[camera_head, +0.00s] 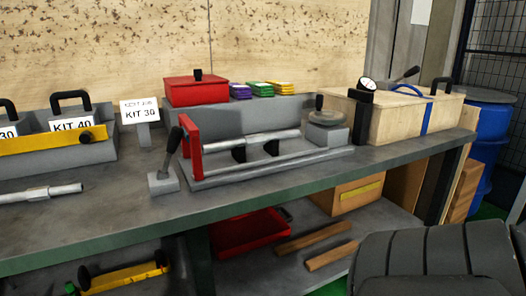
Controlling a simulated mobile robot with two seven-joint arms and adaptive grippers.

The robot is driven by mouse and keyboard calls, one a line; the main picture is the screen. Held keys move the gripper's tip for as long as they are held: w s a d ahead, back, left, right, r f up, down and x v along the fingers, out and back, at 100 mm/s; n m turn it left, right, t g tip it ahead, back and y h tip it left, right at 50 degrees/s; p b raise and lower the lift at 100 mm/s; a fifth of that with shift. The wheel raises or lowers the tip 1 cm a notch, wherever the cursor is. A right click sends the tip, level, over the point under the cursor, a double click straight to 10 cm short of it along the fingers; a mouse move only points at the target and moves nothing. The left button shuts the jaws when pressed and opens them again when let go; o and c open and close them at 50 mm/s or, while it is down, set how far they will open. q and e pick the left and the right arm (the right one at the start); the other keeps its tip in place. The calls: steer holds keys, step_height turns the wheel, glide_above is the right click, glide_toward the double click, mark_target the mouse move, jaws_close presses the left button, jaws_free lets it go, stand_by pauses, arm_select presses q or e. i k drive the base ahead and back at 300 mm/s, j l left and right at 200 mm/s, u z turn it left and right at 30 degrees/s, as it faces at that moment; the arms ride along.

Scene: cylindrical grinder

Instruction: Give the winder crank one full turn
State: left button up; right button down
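Nothing in view is labelled as the winder crank. A round grey disc (327,117) with a small upright dark knob (319,102) sits on a grey block at the right end of a bench fixture and looks most like it. A black-handled lever (171,147) stands tilted on a small grey block at the fixture's left end, beside a red upright bracket (192,135). A metal shaft (250,140) lies across the fixture on black supports. Neither of my grippers is in view.
The bench (110,215) holds a red box (195,93), a wooden case (400,118), a dial gauge (368,84), kit boxes (74,124) and a loose shaft (42,193). A blue barrel (489,135) stands right. A dark ribbed part fills the lower right. The front bench strip is mostly clear.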

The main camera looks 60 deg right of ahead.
mark_target(325, 117)
steer(key=z, duration=1.85)
steer(key=i+l, duration=0.65)
steer(key=l, duration=0.2)
steer(key=i+l+z, duration=0.1)
steer(key=i+l, duration=0.55)
steer(key=l, duration=0.15)
